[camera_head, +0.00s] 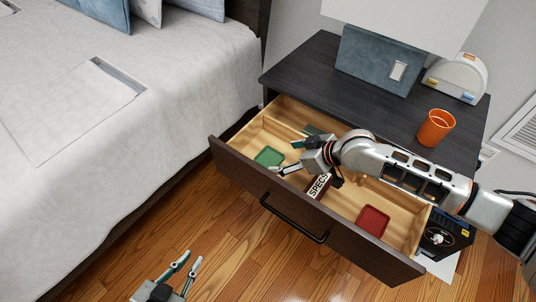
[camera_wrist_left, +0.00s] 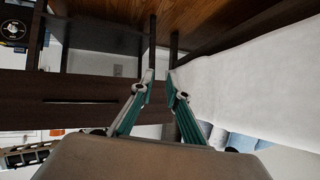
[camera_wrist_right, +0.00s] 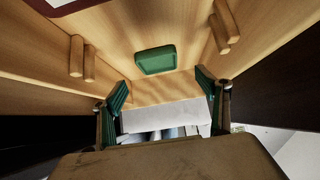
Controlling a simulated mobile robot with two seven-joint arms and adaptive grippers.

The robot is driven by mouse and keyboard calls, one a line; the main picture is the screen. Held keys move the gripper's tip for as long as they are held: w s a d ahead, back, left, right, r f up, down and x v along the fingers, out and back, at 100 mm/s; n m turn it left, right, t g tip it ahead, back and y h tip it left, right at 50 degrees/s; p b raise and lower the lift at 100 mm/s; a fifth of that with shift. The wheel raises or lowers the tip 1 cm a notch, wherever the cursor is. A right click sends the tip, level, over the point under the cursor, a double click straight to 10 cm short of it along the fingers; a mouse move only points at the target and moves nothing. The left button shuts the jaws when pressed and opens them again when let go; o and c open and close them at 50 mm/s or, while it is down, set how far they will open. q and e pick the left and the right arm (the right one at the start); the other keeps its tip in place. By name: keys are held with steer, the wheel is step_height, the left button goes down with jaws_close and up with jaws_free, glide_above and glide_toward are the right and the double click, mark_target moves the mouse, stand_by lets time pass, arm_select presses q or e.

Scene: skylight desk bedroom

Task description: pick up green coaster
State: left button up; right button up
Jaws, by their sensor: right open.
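The green coaster (camera_head: 269,157) lies in the left part of the open drawer (camera_head: 331,236). In the right wrist view the green coaster (camera_wrist_right: 156,60) is a rounded square beyond the fingertips, roughly centred between them. My right gripper (camera_head: 287,158) is open and empty just right of the coaster, over the drawer. Its spread fingers frame the right wrist view (camera_wrist_right: 159,82). My left gripper (camera_head: 193,257) is open and empty, over the floor in front of the drawer. The left wrist view shows a gap between its fingertips (camera_wrist_left: 161,76).
A SPECS case (camera_head: 319,187) and a red coaster (camera_head: 373,220) are in the drawer, right of the green coaster. Wooden dividers split the drawer. An orange cup (camera_head: 436,127) stands on the dark nightstand (camera_head: 310,65). The bed (camera_head: 180,70) is at left.

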mark_target(267, 158)
steer(key=shift+b+x, duration=0.4)
steer(key=shift+x, duration=0.75)
steer(key=shift+w+a+f, duration=0.2)
steer(key=shift+a+f, duration=0.1)
steer(key=shift+f, duration=0.1)
steer(key=b+x, duration=0.1)
steer(key=x, duration=0.1)
steer(key=shift+f+b, duration=0.35)
steer(key=shift+f, duration=0.1)
steer(key=shift+w+a+f+b, duration=0.3)
steer(key=shift+w+a+f, duration=0.1)
steer(key=shift+w+a, duration=0.25)
steer(key=shift+r, duration=0.15)
steer(key=c, duration=1.2)
arm_select(q)
steer(key=shift+w+d+r+h, duration=0.1)
steer(key=shift+d+h, duration=0.05)
steer(key=shift+d, duration=0.4)
steer(key=shift+w+d+r+h, duration=0.1)
steer(key=shift+d+h, duration=0.05)
steer(key=shift+d, duration=0.4)
